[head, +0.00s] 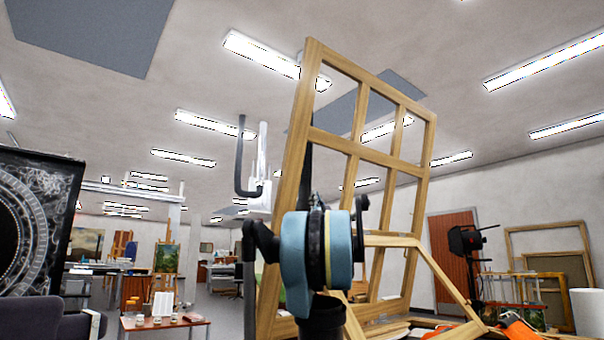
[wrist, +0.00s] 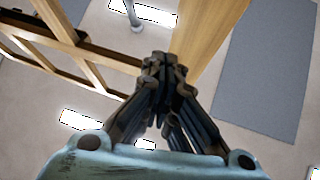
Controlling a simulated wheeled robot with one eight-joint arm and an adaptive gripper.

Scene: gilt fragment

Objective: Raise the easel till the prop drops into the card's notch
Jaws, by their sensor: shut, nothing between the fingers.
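The easel (head: 360,151), a light wooden lattice frame, stands steeply raised at the centre of the head view, leaning a little. A slanting wooden strut (head: 452,285), which looks like the prop, runs down to the right from its lower part. Its lower end is among clutter, and I cannot make out the card or its notch. My gripper (wrist: 160,68) is shut and empty in the wrist view, close to a broad wooden beam (wrist: 208,35); I cannot tell whether they touch. In the head view my blue wrist hides part of the easel's lower left, and the fingertips are not clear.
Orange objects (head: 520,330) and a white cylinder (head: 588,312) are at the lower right. A black studio lamp (head: 466,240) and empty frames (head: 552,240) stand behind. A low table with jars (head: 165,325) and a dark patterned panel (head: 35,225) are at left.

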